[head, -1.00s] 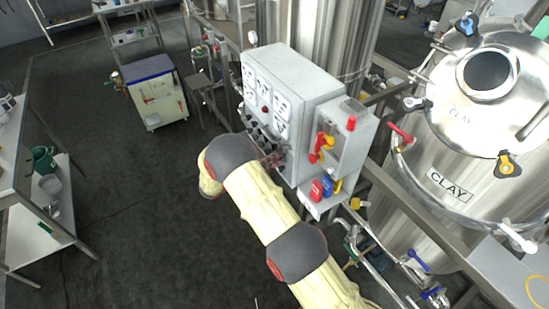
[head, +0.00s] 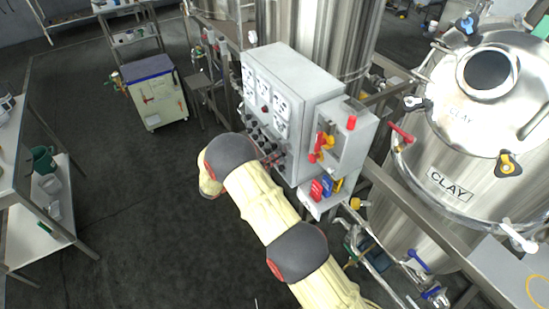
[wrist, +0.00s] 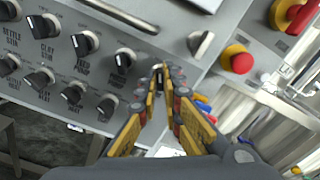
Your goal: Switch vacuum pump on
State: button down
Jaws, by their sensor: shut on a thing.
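A grey control panel (wrist: 105,20) fills much of the wrist view, with rows of black rotary knobs with white pointers. One knob (wrist: 125,57) sits just left of my fingertips, and another knob (wrist: 85,43) is labelled as a feed pump. My gripper (wrist: 164,76) is shut on a small dark knob (wrist: 159,71) at the panel's lower edge. The fingers mostly hide this knob, and its label cannot be read. In the head view, my gripper (head: 274,158) is at the lower front of the grey control box (head: 300,75), partly hidden by my arm.
A red push button (wrist: 237,59) and a red-yellow rotary switch (wrist: 290,14) are right of my gripper. A metal toggle (wrist: 201,44) is nearer. In the head view, the steel CLAY tank (head: 470,150) stands right of the box. The floor (head: 110,200) at left is clear.

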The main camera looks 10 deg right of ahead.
jog(key=m+b, duration=0.6)
jog(key=m, duration=0.5)
jog(key=shift+s+b, duration=0.15)
jog(key=shift+b, duration=0.2)
jog(key=shift+m, duration=0.4)
jog(key=c, duration=2)
grip_release()
jog(key=shift+o, duration=0.2)
jog(key=v, duration=1.2)
